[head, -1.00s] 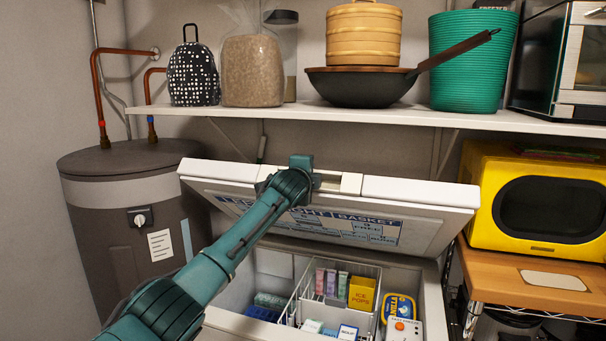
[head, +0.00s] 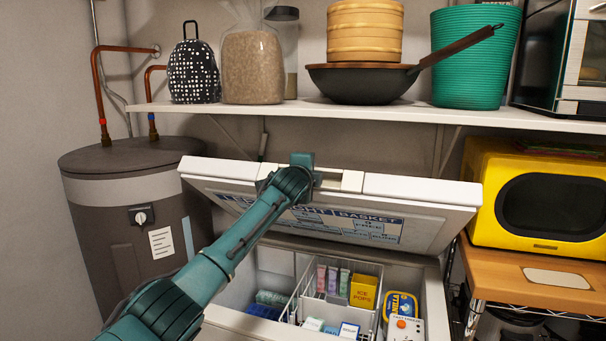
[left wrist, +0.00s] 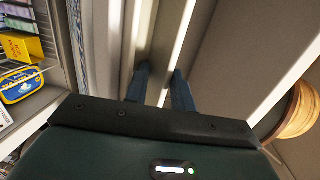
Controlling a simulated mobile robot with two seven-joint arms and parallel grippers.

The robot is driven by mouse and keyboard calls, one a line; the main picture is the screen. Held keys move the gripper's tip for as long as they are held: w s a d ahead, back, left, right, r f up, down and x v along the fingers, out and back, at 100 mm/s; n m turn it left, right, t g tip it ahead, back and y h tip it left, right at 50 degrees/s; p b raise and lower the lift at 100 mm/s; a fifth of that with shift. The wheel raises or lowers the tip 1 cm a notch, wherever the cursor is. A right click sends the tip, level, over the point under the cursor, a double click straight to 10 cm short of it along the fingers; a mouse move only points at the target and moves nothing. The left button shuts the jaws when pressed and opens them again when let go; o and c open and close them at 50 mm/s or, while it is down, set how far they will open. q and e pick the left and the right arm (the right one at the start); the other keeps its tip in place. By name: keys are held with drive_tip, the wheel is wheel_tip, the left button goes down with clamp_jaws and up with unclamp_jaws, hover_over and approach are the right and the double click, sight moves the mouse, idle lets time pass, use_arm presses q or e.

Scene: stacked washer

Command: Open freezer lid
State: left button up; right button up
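The white chest freezer's lid (head: 412,195) stands tilted partly open in the head view, with its labelled underside showing. Below it the freezer (head: 436,311) shows its inside, with a wire basket and packages. My left gripper (head: 301,160) is at the middle of the lid's front edge, by the light handle piece (head: 343,182). In the left wrist view its two fingers (left wrist: 160,88) stand a little apart on either side of a white strip of the lid edge and seem shut on it; the contact is partly hidden. My right gripper is not in view.
A shelf (head: 330,112) with a wok (head: 362,82), jars and a green basket (head: 474,60) hangs above and behind the lid. A dark tank (head: 112,200) stands left. A yellow microwave (head: 530,200) sits on a wooden-topped rack (head: 490,270) at right.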

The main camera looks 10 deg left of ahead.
use_arm(q)
drive_tip(key=shift+s+r+m+t+h, duration=0.15)
drive_tip(key=shift+r+m+t+h, duration=0.2)
drive_tip(key=shift+r, duration=0.3)
drive_tip(key=shift+s+r+m+t+h, duration=0.1)
drive_tip(key=shift+s+r+t+h, duration=0.05)
drive_tip(key=shift+r+t, duration=0.4)
drive_tip(key=shift+s, duration=0.65)
drive_tip(key=shift+s+a+f+g+b, duration=0.1)
drive_tip(key=shift+s+f+g+b, duration=0.1)
drive_tip(key=shift+s+g+b, duration=0.15)
drive_tip(key=s+g+y+b, duration=0.1)
drive_tip(key=s, duration=0.9)
drive_tip(key=shift+n, duration=0.45)
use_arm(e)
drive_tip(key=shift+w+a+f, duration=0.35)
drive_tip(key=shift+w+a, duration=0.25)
use_arm(q)
drive_tip(key=shift+s, duration=0.1)
